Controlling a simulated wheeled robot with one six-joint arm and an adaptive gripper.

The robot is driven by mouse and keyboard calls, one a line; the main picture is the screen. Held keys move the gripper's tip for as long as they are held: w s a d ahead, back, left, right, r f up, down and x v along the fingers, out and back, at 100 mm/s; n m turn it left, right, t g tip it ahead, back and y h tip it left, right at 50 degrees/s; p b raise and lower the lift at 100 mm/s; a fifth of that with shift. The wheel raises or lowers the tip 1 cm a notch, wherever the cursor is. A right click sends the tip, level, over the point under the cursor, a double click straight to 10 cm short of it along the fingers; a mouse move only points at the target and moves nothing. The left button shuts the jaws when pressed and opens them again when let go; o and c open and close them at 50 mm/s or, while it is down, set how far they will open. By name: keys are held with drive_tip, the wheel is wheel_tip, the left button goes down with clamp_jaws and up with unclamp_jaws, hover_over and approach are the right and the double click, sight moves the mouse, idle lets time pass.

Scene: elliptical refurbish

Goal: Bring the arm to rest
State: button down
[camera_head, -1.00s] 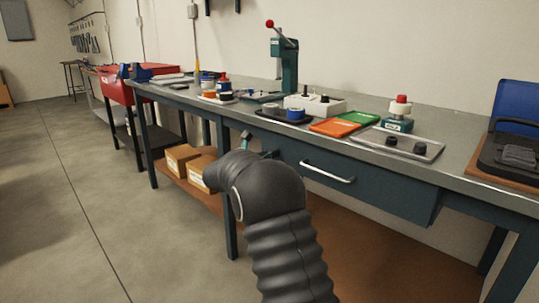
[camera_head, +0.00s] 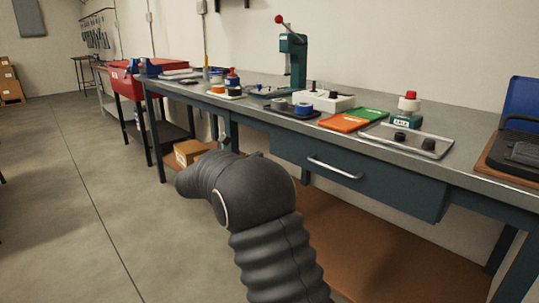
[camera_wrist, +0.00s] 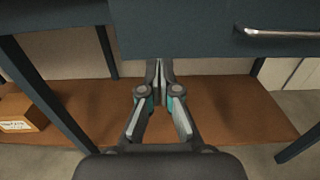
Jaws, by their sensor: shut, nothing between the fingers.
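My gripper (camera_wrist: 160,75) shows in the wrist view with its two fingertips together and nothing between them. It points toward the front of the workbench, below the drawer and above the brown lower shelf (camera_wrist: 75,110). In the head view my arm, in a dark ribbed sleeve, fills the lower middle and bends to the left. The gripper itself is mostly hidden behind the arm there.
The workbench (camera_head: 460,165) runs along the wall with a drawer (camera_head: 345,170) facing me. On it are an arbor press (camera_head: 292,60), orange (camera_head: 343,122) and green trays, and a grey tray (camera_head: 385,133). A cardboard box (camera_head: 190,152) sits on the shelf. Floor at left is clear.

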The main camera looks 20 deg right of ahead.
drive_tip(key=s+a+f+m+g+y, duration=0.35)
drive_tip(key=s+f+m, duration=0.2)
drive_tip(key=f, duration=0.55)
drive_tip(key=s+f+m+g+y, duration=0.25)
drive_tip(key=s+m+y, duration=0.2)
drive_tip(key=s, duration=0.65)
drive_tip(key=s+r+m+t+y, duration=0.1)
drive_tip(key=s+m, duration=0.3)
drive_tip(key=s, duration=0.5)
drive_tip(key=s+r+m+t+y, duration=0.1)
drive_tip(key=s+r+m+y, duration=0.2)
drive_tip(key=s, duration=0.7)
drive_tip(key=s+r+m+t+y, duration=0.1)
drive_tip(key=s+r+m+y, duration=0.2)
drive_tip(key=s+m, duration=0.3)
drive_tip(key=shift+s+a+y, duration=0.4)
drive_tip(key=shift+s+y, duration=0.1)
drive_tip(key=shift+s, duration=1.4)
